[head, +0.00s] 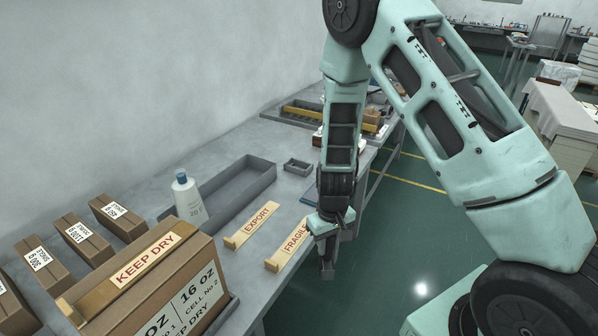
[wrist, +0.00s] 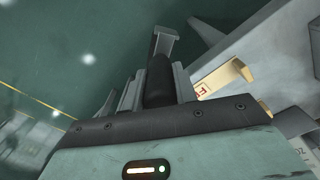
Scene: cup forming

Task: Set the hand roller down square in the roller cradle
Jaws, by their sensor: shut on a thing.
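My gripper (head: 326,250) hangs off the front edge of the bench, over the green floor, and is shut on the hand roller. In the wrist view the roller's dark handle (wrist: 159,80) is between the fingers, with a grey metal end (wrist: 165,42) beyond it. In the head view the roller is mostly hidden by the gripper. I cannot pick out the roller cradle for certain; my arm hides part of the bench.
The grey bench (head: 222,251) holds a long grey tray (head: 262,183), a white bottle (head: 187,197), a small grey tray (head: 298,166) and EXPORT (head: 252,226) and FRAGILE (head: 290,246) strips. A large carton (head: 170,285) and smaller cartons (head: 82,240) stand at the near left.

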